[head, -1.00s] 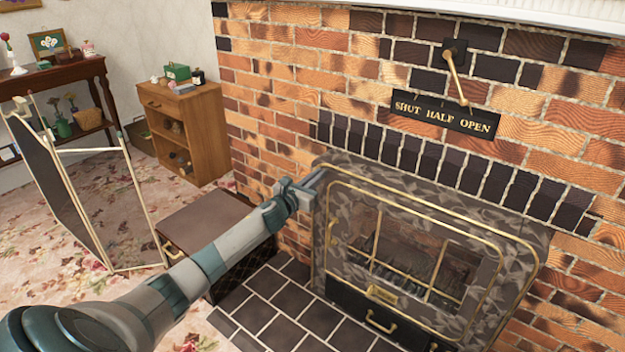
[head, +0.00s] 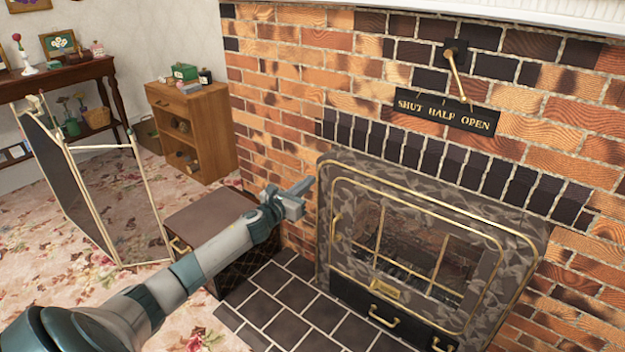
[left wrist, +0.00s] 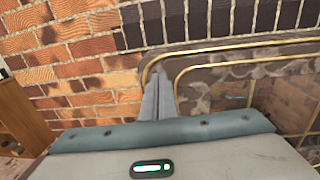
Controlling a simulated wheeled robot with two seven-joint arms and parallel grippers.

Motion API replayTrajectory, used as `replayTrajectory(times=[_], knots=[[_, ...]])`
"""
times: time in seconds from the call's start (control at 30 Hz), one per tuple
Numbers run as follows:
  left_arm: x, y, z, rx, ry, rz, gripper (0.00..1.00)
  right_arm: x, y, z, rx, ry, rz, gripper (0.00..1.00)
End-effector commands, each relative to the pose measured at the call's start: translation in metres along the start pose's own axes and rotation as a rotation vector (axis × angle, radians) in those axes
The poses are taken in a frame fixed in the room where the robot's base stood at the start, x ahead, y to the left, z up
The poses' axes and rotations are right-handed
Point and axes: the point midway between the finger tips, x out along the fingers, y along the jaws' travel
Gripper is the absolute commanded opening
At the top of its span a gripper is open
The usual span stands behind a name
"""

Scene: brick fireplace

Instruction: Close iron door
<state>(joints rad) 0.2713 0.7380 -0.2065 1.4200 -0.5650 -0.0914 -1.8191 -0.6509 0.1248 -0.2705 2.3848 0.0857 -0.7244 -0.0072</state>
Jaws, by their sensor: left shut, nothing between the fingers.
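The iron door (head: 345,242) is the dark, mottled metal front of the fireplace, with brass trim, glass panes and a small brass handle at its left side. It looks nearly flush with its surround; I cannot tell whether a small gap is left. Its trimmed upper left corner also shows in the left wrist view (left wrist: 205,90). My left gripper (head: 308,187) is shut and empty, just left of the fireplace front's upper left edge, apparently apart from it. In the left wrist view its fingers (left wrist: 158,88) overlap the door's corner. My right gripper is in neither view.
A dark box (head: 212,222) stands below my left arm, left of the hearth tiles (head: 300,297). A lever (head: 455,73) and a sign (head: 443,111) are on the brick wall above. A folding screen (head: 65,185) and wooden cabinet (head: 205,110) stand left.

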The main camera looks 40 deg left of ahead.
Motion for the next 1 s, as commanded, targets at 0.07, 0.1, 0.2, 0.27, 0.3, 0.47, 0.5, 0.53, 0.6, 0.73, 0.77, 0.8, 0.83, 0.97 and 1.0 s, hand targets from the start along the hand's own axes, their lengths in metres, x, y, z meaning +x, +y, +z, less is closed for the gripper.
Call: replayTrajectory(times=[0.07, 0.1, 0.2, 0.27, 0.3, 0.47, 0.5, 0.53, 0.6, 0.73, 0.77, 0.8, 0.83, 0.97, 1.0], knots=[[-0.012, 0.001, -0.001, 0.001, 0.002, -0.001, 0.00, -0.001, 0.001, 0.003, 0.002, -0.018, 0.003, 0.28], [-0.018, 0.001, -0.001, 0.001, 0.002, -0.001, 0.00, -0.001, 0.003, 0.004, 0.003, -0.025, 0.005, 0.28], [-0.031, 0.002, -0.001, 0.001, 0.002, -0.001, 0.00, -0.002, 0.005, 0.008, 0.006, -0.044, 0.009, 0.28], [-0.038, 0.003, -0.001, 0.001, 0.002, -0.001, 0.00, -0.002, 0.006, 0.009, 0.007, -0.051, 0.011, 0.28], [-0.043, 0.003, -0.001, 0.001, 0.002, -0.001, 0.00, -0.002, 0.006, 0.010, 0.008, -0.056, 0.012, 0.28], [-0.055, 0.004, -0.001, -0.001, 0.001, 0.000, 0.00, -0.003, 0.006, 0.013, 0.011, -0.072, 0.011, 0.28], [-0.057, 0.004, -0.001, 0.000, 0.002, 0.000, 0.00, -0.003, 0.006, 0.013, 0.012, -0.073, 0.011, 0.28], [-0.058, 0.004, -0.001, 0.000, 0.002, 0.000, 0.00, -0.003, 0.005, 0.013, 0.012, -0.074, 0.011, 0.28], [-0.060, 0.004, -0.001, 0.000, 0.001, 0.000, 0.00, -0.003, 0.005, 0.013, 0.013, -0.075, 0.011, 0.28], [-0.061, 0.004, 0.000, 0.000, 0.000, 0.000, 0.00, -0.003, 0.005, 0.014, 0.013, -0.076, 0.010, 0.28], [-0.061, 0.005, 0.000, 0.000, 0.000, 0.000, 0.00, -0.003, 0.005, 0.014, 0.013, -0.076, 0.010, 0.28], [-0.061, 0.004, 0.000, 0.000, 0.000, 0.000, 0.00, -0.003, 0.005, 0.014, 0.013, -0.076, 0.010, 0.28], [-0.061, 0.004, 0.000, 0.000, 0.000, 0.000, 0.00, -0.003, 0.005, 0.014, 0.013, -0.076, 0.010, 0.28], [-0.060, 0.004, 0.000, 0.000, 0.000, 0.000, 0.00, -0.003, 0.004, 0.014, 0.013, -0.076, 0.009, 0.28], [-0.060, 0.004, 0.000, 0.000, 0.000, 0.000, 0.00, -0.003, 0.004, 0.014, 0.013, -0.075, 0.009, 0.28]])
